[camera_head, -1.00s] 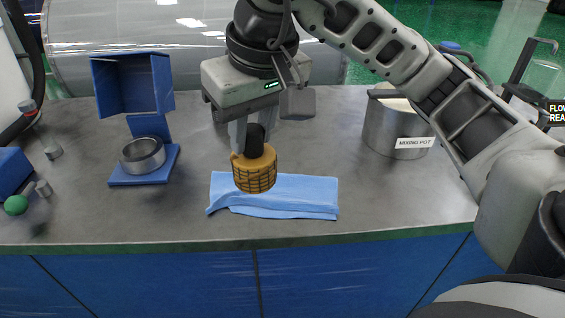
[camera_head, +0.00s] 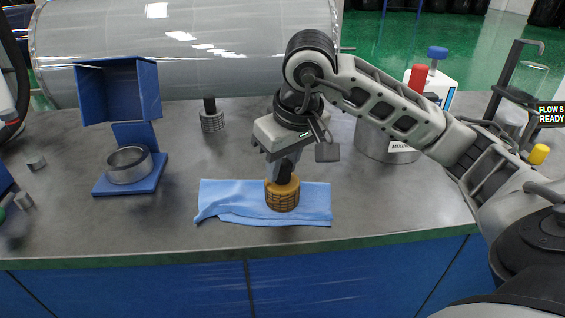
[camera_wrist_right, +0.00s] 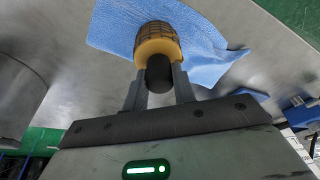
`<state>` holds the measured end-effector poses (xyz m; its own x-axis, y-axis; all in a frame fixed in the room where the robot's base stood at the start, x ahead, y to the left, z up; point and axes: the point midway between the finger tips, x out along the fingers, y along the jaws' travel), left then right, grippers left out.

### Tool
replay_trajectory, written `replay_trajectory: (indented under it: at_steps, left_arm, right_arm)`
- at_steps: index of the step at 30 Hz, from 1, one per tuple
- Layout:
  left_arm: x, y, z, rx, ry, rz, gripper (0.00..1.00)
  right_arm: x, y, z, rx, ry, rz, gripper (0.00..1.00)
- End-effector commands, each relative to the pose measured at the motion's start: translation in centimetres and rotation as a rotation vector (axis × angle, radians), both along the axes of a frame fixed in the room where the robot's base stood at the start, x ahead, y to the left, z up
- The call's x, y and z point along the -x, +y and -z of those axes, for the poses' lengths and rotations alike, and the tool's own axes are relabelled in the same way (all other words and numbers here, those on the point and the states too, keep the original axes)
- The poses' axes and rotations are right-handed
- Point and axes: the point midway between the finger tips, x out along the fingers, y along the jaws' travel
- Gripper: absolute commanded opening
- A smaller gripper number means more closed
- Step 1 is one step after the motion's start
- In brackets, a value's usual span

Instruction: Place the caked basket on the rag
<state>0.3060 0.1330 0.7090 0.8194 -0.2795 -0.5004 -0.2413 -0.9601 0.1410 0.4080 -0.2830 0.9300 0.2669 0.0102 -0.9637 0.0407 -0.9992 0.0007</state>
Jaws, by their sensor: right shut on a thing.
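The caked basket (camera_head: 282,196) is a short yellow-brown cylinder with a dark mesh side and a black knob on top. It stands upright over the right-middle part of the blue rag (camera_head: 235,205), seemingly on it. My right gripper (camera_head: 284,173) is above it, with its fingers shut on the basket's knob. In the right wrist view the basket (camera_wrist_right: 157,42) sits between the fingertips, with the rag (camera_wrist_right: 205,55) behind it. My left gripper is in neither view.
A blue stand with a metal ring (camera_head: 130,165) is at the left. A dark mesh basket with a black knob (camera_head: 211,117) stands at the back. The mixing pot (camera_head: 385,145) is partly behind my right arm. The counter's front edge runs just below the rag.

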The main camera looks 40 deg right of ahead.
Motion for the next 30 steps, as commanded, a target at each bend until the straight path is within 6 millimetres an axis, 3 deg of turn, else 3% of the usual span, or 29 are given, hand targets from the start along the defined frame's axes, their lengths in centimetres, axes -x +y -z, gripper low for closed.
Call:
replay_trajectory:
  at_steps: [20, 21, 22, 30]
  left_arm:
    - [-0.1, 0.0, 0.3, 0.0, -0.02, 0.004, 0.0]
    - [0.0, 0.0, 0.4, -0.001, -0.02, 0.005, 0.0]
    - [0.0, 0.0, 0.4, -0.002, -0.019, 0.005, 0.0]
    - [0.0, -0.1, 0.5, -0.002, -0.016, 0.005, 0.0]
  right_arm:
    - [0.2, 0.1, 1.6, -0.001, 0.013, -0.002, 0.0]
    - [0.2, 0.1, 1.7, 0.0, 0.016, -0.002, 0.37]
    - [0.2, 0.1, 1.7, 0.0, 0.016, -0.002, 0.46]
    - [0.2, 0.1, 1.6, 0.0, 0.016, -0.002, 0.48]
